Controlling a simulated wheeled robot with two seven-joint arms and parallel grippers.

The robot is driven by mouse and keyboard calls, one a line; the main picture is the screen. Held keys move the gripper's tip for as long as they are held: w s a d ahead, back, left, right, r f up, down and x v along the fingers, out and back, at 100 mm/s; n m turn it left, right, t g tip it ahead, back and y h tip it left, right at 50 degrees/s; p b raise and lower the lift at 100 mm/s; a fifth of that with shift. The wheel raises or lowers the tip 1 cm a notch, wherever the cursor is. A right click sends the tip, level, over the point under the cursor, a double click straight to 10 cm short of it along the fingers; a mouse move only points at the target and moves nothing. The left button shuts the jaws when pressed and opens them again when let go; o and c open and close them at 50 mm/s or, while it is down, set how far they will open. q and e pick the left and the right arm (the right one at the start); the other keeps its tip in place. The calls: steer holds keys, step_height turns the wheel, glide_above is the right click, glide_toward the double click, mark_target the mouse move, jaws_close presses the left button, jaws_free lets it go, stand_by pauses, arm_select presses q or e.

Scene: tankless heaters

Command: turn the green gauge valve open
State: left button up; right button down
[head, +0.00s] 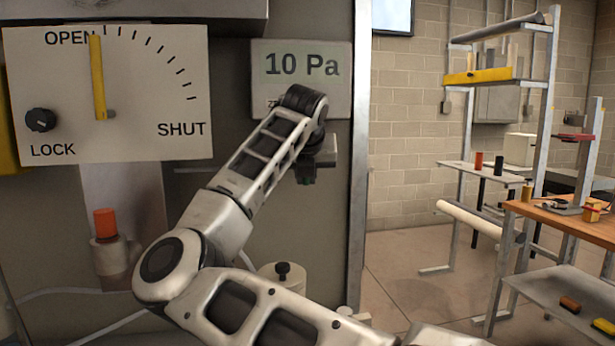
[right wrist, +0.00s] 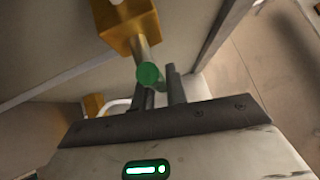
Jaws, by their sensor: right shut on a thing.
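The green gauge valve (right wrist: 148,75) shows in the right wrist view as a round green end on a pale metal stem, which comes out of a yellow block (right wrist: 132,32). My right gripper (right wrist: 160,82) is at the green end, its two dark fingers close together and shut on it. The finger contact is partly hidden. In the head view my right arm reaches up to the panel below the display, and its wrist hides the valve. The display (head: 302,66) reads 10 Pa. My left gripper is not in view.
A white dial plate (head: 150,130) has a yellow lever (head: 98,80) upright near OPEN and a dark LOCK knob (head: 40,120). An orange-capped fitting (head: 105,222) sits below.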

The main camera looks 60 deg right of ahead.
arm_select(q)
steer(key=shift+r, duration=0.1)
arm_select(e)
steer(key=c, duration=1.4)
jaws_free()
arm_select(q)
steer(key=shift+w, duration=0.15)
arm_select(e)
steer(key=shift+s+a+r, duration=0.1)
steer(key=shift+a+r, duration=0.1)
arm_select(q)
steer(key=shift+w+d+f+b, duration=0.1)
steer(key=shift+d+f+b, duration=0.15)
steer(key=shift+b, duration=0.85)
arm_select(e)
steer(key=v, duration=1.5)
steer(key=shift+a, duration=0.2)
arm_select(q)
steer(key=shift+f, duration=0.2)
arm_select(e)
steer(key=shift+s, duration=0.1)
